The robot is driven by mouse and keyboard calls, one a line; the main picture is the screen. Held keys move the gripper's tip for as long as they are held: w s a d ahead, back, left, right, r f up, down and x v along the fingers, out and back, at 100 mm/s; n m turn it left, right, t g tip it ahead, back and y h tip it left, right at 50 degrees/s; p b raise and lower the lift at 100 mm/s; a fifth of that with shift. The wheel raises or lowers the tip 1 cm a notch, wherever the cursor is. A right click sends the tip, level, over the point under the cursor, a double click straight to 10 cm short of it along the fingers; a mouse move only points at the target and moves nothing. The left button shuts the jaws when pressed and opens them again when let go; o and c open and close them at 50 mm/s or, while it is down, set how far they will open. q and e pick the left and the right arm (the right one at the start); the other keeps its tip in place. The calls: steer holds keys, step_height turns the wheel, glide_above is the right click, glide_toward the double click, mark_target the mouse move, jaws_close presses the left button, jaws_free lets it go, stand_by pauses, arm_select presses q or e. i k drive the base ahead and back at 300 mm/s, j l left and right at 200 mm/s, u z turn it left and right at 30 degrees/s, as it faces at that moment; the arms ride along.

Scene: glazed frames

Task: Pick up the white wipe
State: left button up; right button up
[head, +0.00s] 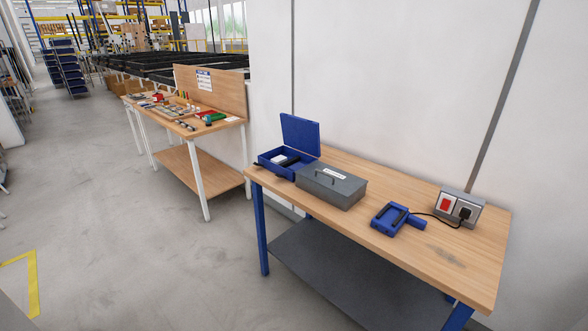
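I cannot clearly make out a white wipe. A small white item (278,158) lies inside the open blue case on the near workbench, beside something dark; it is too small to identify. Another small pale item (232,119) lies at the right end of the far workbench, also too small to identify. Neither of my grippers is in view.
The near workbench (440,256) holds the open blue case (300,134), a closed grey metal box (331,186), a blue device (389,219) and a socket box (460,207). The far workbench (226,127) is crowded with small items. Grey floor (130,250) at left is clear.

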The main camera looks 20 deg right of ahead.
mark_target(281, 159)
steer(key=z, duration=1.55)
steer(key=i+j, duration=0.25)
steer(key=j, duration=0.15)
steer(key=i+j+z, duration=0.15)
steer(key=i+j, duration=0.1)
steer(key=j, duration=0.1)
